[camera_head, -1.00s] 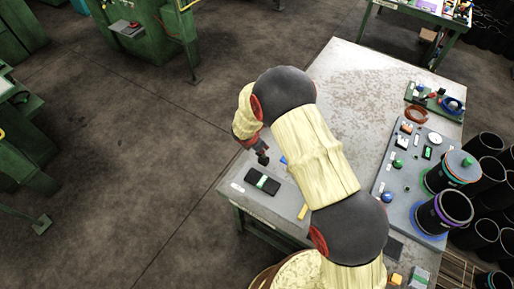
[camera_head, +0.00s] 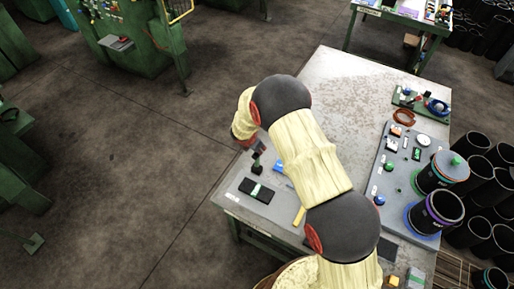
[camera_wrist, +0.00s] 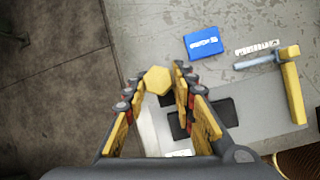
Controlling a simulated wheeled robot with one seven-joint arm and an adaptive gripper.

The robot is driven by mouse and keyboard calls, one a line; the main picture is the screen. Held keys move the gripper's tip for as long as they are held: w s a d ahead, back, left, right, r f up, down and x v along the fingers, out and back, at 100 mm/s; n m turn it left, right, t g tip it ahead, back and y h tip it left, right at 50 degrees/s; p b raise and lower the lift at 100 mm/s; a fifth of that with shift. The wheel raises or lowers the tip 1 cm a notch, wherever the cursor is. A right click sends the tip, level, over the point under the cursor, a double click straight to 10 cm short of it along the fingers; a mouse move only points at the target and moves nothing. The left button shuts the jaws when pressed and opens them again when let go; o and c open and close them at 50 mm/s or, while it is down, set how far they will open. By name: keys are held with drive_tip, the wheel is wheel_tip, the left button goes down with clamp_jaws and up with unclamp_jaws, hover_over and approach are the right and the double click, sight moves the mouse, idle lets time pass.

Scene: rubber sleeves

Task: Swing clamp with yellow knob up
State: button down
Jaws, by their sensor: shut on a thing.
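A yellow hexagonal knob (camera_wrist: 157,80) sits between the fingertips of my gripper (camera_wrist: 159,76) in the wrist view. The fingers are shut on the knob from both sides. A small dark piece stands under the gripper there. The clamp's arm below the knob is mostly hidden by the gripper. The black block also shows partly behind the right finger in the wrist view (camera_wrist: 218,113).
A blue block (camera_head: 278,166) lies close to the right of my gripper. A yellow-handled part (camera_head: 299,216) lies farther right. A grey panel (camera_head: 394,208) with buttons and black cylinders fills the table's right side. The far middle of the table is clear.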

drive_tip(key=shift+w+d, duration=0.15)
drive_tip(key=shift+w, duration=0.1)
drive_tip(key=c, duration=1.9)
unclamp_jaws()
drive_tip(key=shift+o, duration=0.5)
drive_tip(key=shift+w+d+f, duration=0.25)
drive_tip(key=shift+w, duration=0.15)
drive_tip(key=shift+s+a+r, duration=0.25)
drive_tip(key=shift+s+r, duration=0.1)
drive_tip(key=shift+r, duration=0.05)
drive_tip(key=v, duration=1.1)
drive_tip(key=shift+w+d+m, duration=0.1)
drive_tip(key=shift+w+m, duration=0.05)
drive_tip(key=shift+m, duration=0.15)
